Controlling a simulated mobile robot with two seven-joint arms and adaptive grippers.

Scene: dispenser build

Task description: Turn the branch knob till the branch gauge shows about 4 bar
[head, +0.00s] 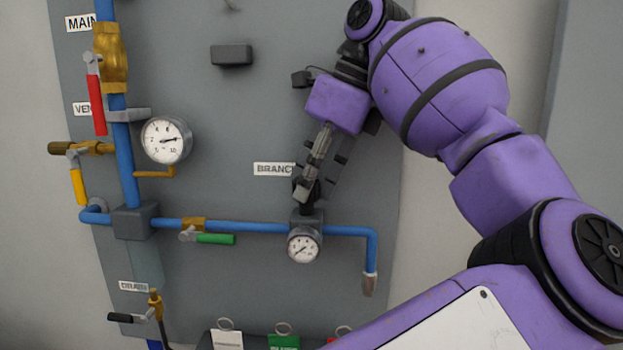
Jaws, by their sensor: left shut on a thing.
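The branch knob (307,208) is dark and sits on top of the branch regulator on the grey panel, just right of the BRANCH label (273,169). My left gripper (306,190) comes down on it from above, its fingers shut on the knob and hiding most of it. The branch gauge (304,246) is a small white round dial just below. Its dark needle seems to point to the lower left; its numbers are too small to read.
A larger gauge (167,140) hangs at the upper left. A blue pipe (262,228) runs through the regulator, with a green-handled valve (213,239) to its left. A dark block (231,55) juts from the panel. Tags (284,339) hang below. My arm fills the right side.

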